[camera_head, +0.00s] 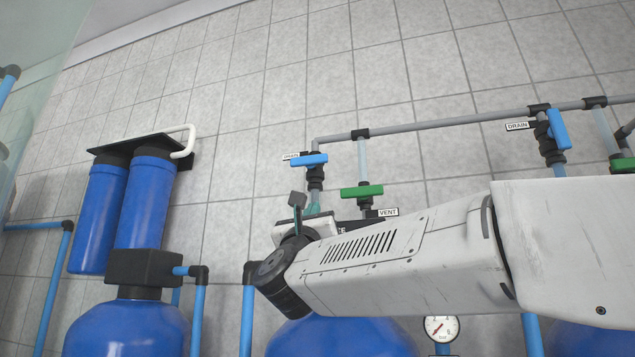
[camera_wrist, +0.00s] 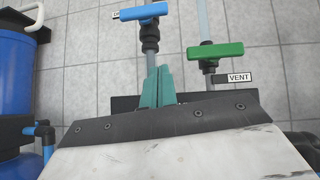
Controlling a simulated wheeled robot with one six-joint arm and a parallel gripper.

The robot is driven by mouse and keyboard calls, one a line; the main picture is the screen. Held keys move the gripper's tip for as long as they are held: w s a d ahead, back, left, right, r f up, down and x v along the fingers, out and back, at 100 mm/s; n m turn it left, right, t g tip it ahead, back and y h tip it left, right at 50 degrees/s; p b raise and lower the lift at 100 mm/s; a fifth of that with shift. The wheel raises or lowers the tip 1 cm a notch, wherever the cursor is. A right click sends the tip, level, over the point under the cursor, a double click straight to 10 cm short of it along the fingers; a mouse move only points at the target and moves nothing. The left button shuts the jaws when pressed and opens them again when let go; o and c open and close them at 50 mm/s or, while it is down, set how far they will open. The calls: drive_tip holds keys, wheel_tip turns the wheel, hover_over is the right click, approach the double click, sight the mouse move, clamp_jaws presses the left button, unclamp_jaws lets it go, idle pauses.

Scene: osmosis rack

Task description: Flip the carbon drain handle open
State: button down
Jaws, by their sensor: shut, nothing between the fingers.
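A blue drain handle (camera_head: 309,160) lies crosswise on a black valve on a vertical pipe, with a partly covered label beside it. It also shows at the top of the wrist view (camera_wrist: 142,11). A second blue drain handle (camera_head: 558,129) stands nearly upright at the right, by a DRAIN label. The sign below the left valve is mostly hidden by my arm, so I cannot read which handle is the carbon one. My gripper (camera_wrist: 157,74) has its teal fingers together and empty, below the left blue handle and apart from it. In the head view the fingers show only partly.
A green vent handle (camera_head: 362,192) lies crosswise just right of the left drain valve, with a VENT label (camera_head: 388,212). A grey pipe (camera_head: 440,124) runs above. Blue filter housings (camera_head: 145,205) stand at left, and a gauge (camera_head: 441,328) sits below my arm.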

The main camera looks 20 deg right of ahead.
sight(309, 161)
drive_tip(key=m+h, duration=0.1)
drive_tip(key=m+g+h, duration=0.1)
drive_tip(key=m, duration=0.1)
drive_tip(key=shift+d+r, duration=0.15)
drive_tip(key=shift+r, duration=0.25)
drive_tip(key=shift+s+a+r+x, duration=0.15)
drive_tip(key=shift+s+r+x, duration=0.2)
drive_tip(key=shift+x, duration=1.75)
drive_tip(key=shift+s+a+r+x, duration=0.25)
drive_tip(key=shift+r+x, duration=0.1)
drive_tip(key=shift+x, duration=1.8)
drive_tip(key=shift+s+a+r+x, duration=0.1)
drive_tip(key=shift+s+r+x, duration=0.25)
drive_tip(key=shift+x, duration=1.75)
